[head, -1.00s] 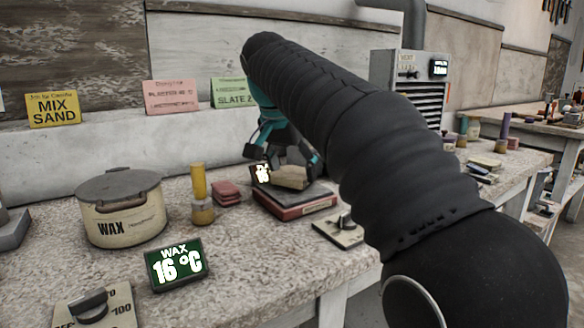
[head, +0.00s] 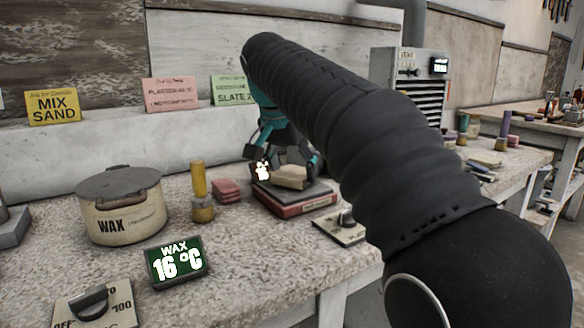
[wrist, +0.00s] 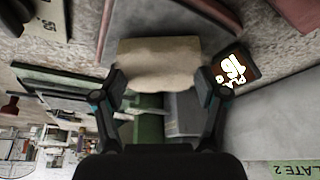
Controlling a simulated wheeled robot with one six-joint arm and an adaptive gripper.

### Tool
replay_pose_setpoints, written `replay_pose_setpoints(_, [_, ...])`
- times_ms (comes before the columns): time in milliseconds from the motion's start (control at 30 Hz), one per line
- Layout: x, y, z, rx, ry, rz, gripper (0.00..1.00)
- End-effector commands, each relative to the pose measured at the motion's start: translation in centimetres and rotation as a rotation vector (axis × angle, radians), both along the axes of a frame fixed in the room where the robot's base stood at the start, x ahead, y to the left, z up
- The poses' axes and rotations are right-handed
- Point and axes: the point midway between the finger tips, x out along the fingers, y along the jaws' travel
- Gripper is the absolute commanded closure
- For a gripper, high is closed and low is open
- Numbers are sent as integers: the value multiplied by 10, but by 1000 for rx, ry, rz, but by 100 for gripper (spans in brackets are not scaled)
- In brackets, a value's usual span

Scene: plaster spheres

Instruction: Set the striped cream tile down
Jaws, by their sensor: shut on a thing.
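A cream block-like tile (head: 291,177) is between the fingers of my gripper (head: 285,163), over the grey top of a red-based scale (head: 300,208). In the wrist view the tile (wrist: 155,62) spans the gap between the two fingertips of my gripper (wrist: 160,88), which is shut on it. No stripes can be made out on it. The tile is low over the grey plate; I cannot tell whether it touches. The fingers hide part of the tile in the head view.
A small lit display (head: 262,171) stands at the scale's left. Stacked red pieces (head: 227,190), a yellow-handled tool (head: 200,190) and a wax pot (head: 120,207) are further left. A dial plate (head: 343,228) lies in front, near the bench edge. Bare bench shows at front centre.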

Motion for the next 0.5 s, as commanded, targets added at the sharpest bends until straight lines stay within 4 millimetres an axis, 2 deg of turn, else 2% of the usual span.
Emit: replay_pose_setpoints(500, [0, 0, -9, 0, -1, 0, 72])
